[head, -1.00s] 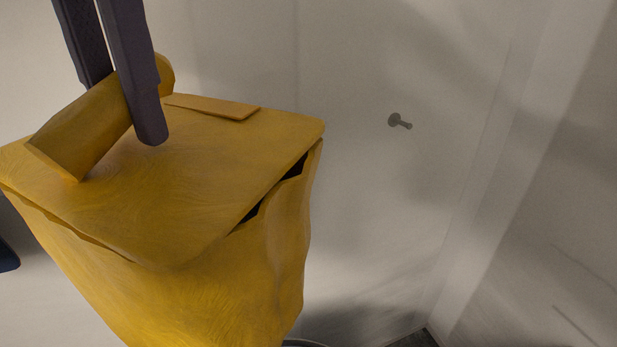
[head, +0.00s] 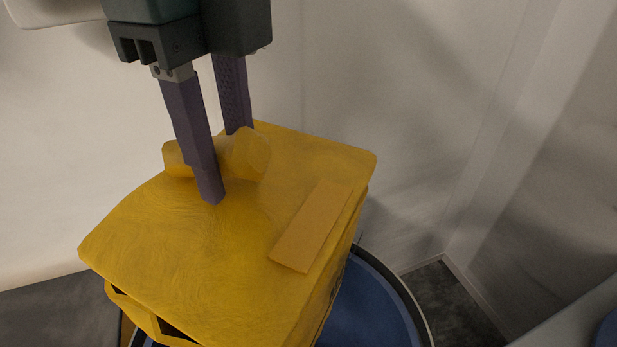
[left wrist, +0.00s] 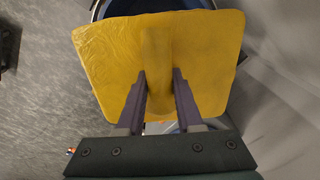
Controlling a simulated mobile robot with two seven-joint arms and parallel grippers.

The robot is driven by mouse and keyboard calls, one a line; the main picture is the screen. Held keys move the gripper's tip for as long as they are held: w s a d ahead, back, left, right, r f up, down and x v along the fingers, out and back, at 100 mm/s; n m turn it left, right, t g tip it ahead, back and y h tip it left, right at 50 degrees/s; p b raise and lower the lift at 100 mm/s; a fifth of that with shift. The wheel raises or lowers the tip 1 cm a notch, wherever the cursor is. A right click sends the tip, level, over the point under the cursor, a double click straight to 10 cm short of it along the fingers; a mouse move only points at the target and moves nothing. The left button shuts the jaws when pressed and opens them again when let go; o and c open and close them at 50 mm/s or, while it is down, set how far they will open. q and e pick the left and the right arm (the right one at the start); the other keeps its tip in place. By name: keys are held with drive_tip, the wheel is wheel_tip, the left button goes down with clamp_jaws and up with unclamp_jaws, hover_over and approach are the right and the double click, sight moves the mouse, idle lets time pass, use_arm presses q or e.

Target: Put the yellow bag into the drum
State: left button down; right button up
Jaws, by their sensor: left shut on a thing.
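The yellow bag (head: 190,235) hangs upright from my left gripper (head: 230,170), which is shut on the raised handle on its top. The left wrist view also shows the bag's top (left wrist: 105,60), with the handle between the fingers of the left gripper (left wrist: 159,78). The drum (head: 375,310), blue inside with a dark rim, is below and behind the bag; the bag hides much of it. Its rim also shows at the top of the left wrist view (left wrist: 97,10). How far the bag is above the rim I cannot tell. My right gripper is not in view.
Pale walls stand behind and to the right of the drum, meeting in a corner (head: 445,255). Dark grey floor (head: 445,290) shows right of the drum and at lower left. A blue thing (head: 608,330) is cut off at the right edge.

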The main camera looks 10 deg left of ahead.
use_arm(q)
drive_tip(key=f+m+b, duration=0.2)
drive_tip(key=f+b, duration=0.2)
drive_tip(key=f, duration=0.2)
drive_tip(key=d+f+m+b, duration=0.1)
drive_tip(key=f+m+b, duration=0.2)
drive_tip(key=f, duration=0.3)
drive_tip(key=s+d+f+m+b, duration=0.1)
drive_tip(key=f+m+b, duration=0.2)
drive_tip(key=f+b, duration=0.2)
drive_tip(key=shift+d+f, duration=0.1)
drive_tip(key=shift+f, duration=0.4)
wheel_tip(320, 180, down, 20)
drive_tip(key=b, duration=0.8)
drive_tip(key=shift+m+b, duration=0.3)
drive_tip(key=shift+b, duration=0.05)
drive_tip(key=shift+r, duration=0.1)
drive_tip(key=c, duration=0.6)
unclamp_jaws()
drive_tip(key=shift+s, duration=0.1)
drive_tip(key=shift+o, duration=0.2)
